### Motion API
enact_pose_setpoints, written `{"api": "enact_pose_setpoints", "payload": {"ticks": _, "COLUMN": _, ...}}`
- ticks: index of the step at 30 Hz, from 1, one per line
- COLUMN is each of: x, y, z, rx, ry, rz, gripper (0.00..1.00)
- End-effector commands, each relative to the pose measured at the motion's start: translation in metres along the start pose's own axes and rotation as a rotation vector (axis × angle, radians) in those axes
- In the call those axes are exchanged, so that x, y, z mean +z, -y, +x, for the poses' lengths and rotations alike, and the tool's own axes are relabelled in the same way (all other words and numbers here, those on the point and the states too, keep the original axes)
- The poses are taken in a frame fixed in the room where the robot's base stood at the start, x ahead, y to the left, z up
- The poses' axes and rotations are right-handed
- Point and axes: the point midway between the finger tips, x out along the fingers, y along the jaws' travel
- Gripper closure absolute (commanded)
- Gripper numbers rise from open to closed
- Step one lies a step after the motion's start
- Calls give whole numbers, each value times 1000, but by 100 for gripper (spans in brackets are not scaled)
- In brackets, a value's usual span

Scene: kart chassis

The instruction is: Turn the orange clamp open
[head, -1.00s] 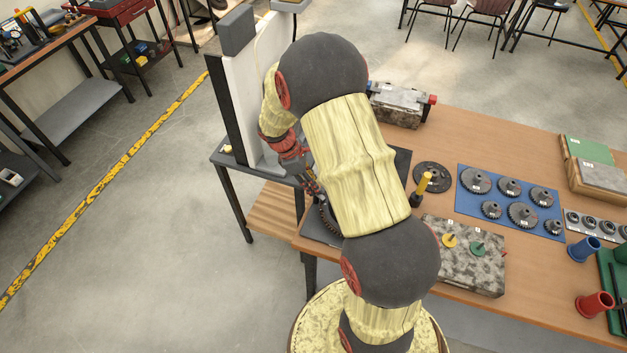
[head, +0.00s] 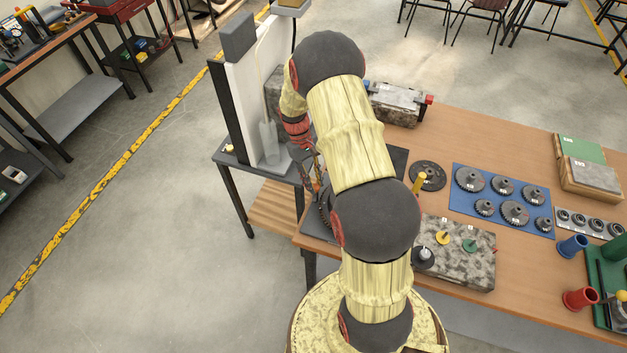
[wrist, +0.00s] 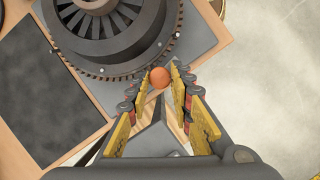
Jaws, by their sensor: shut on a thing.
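The orange clamp (wrist: 160,77) shows in the wrist view as a round orange knob at the rim of a dark toothed turntable (wrist: 112,32). My gripper (wrist: 161,76) has its two yellow-padded fingers closed around the knob, one tip on each side. The rest of the clamp under the knob is hidden. In the head view my gripper (head: 316,172) is at the left end of the wooden table, beside the dark toothed wheel (head: 325,212), and my arm covers much of it.
A white and black upright machine (head: 245,95) stands close behind my wrist. On the wooden table (head: 480,140) are a dark disc (head: 427,176), a blue mat (head: 490,222) with several gears, and a speckled block (head: 465,270) with coloured pegs.

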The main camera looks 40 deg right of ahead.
Motion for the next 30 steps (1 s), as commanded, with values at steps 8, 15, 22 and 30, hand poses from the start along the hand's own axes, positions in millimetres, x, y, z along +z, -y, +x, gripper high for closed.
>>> {"api": "enact_pose_setpoints", "payload": {"ticks": 8, "x": 0, "y": -1, "z": 0, "rx": -55, "ry": -1, "rz": 131, "gripper": 100}}
{"api": "enact_pose_setpoints", "payload": {"ticks": 15, "x": 0, "y": -2, "z": 0, "rx": -74, "ry": -1, "rz": 178, "gripper": 100}}
{"api": "enact_pose_setpoints", "payload": {"ticks": 22, "x": 0, "y": -2, "z": 0, "rx": -77, "ry": -1, "rz": 185, "gripper": 100}}
{"api": "enact_pose_setpoints", "payload": {"ticks": 30, "x": 0, "y": -2, "z": 0, "rx": -77, "ry": -2, "rz": 184, "gripper": 75}}
